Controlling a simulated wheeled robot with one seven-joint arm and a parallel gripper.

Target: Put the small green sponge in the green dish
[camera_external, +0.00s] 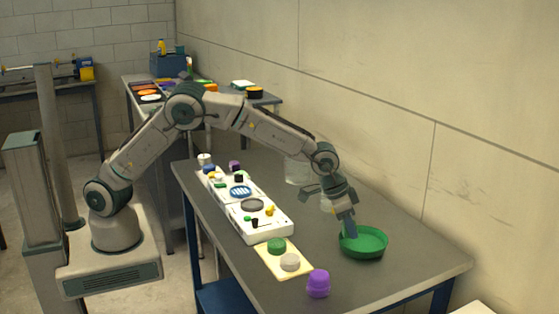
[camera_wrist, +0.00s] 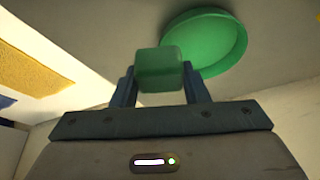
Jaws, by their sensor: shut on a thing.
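The small green sponge (camera_wrist: 159,72) is held between the two fingers of my gripper (camera_wrist: 160,88) in the wrist view. The green dish (camera_wrist: 215,40) is a round, shallow dish just beyond the sponge in that view. In the external view the green dish (camera_external: 364,244) rests on the grey table, and my gripper (camera_external: 349,228) points down at its left rim. The sponge is hard to make out in the external view. I cannot tell whether it touches the dish.
A yellow board (camera_external: 290,271) with a green and a grey round piece lies left of the dish. A purple container (camera_external: 318,283) stands at the front. A white tray (camera_external: 262,226) with several small items and clear containers (camera_external: 298,172) are farther back. The table right of the dish is bare.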

